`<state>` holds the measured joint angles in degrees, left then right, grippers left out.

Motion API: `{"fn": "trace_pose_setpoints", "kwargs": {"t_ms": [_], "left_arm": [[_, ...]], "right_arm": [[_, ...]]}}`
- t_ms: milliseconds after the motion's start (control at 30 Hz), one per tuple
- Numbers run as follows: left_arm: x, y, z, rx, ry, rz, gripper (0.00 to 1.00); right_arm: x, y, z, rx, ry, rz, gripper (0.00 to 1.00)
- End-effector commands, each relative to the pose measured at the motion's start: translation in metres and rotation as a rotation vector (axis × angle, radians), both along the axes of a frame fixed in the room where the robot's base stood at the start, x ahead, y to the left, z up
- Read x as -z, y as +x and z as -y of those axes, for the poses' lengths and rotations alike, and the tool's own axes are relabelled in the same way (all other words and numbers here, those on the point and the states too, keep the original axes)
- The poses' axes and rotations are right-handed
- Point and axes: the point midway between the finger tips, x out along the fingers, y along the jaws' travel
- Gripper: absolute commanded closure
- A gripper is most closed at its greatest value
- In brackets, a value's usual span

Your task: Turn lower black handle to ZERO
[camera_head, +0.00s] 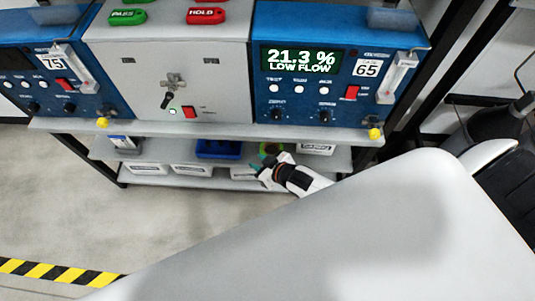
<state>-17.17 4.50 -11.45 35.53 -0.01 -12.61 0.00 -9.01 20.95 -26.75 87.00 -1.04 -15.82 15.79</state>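A small black handle (167,99) sits low on the grey centre panel (220,70), below a grey metal fitting (174,81). It slants, with its lower end to the left. Labels around it are too small to read. My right gripper (263,164) is in front of the lower shelves, below and to the right of the handle and well apart from it. It is small and dark, and I cannot tell whether its fingers are open. My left gripper is not in view.
A blue analyser (345,101) at right reads "21.3 % LOW FLOW"; another (52,99) stands at left. A red switch (189,112) is beside the handle. Green PASS (127,16) and red HOLD (206,16) tags are above. Bins fill the lower shelves. Floor at lower left is clear.

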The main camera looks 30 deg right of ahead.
Motion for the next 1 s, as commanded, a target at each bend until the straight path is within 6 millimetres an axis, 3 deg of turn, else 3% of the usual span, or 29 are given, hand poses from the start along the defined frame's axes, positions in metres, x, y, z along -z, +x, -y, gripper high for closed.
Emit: {"fn": "trace_pose_setpoints", "kwargs": {"t_ms": [233,633,733,767,867,967,1000], "left_arm": [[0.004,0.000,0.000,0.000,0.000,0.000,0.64],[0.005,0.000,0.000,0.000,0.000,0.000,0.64],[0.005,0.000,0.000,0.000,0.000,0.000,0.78],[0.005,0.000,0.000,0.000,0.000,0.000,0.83],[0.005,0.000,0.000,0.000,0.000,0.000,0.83],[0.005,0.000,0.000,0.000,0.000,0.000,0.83],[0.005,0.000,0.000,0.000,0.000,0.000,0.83]], "right_arm": [[0.024,-0.014,0.008,0.033,-0.028,-0.064,0.70],[0.029,-0.017,0.010,0.039,-0.036,-0.079,0.70],[0.034,-0.020,0.011,0.043,-0.040,-0.089,0.70],[0.040,-0.023,0.014,0.047,-0.044,-0.100,0.70],[0.079,-0.047,0.029,0.077,-0.076,-0.179,0.70],[0.140,-0.098,0.050,0.119,-0.124,-0.317,0.70],[0.164,-0.126,0.058,0.135,-0.144,-0.382,0.70]]}}
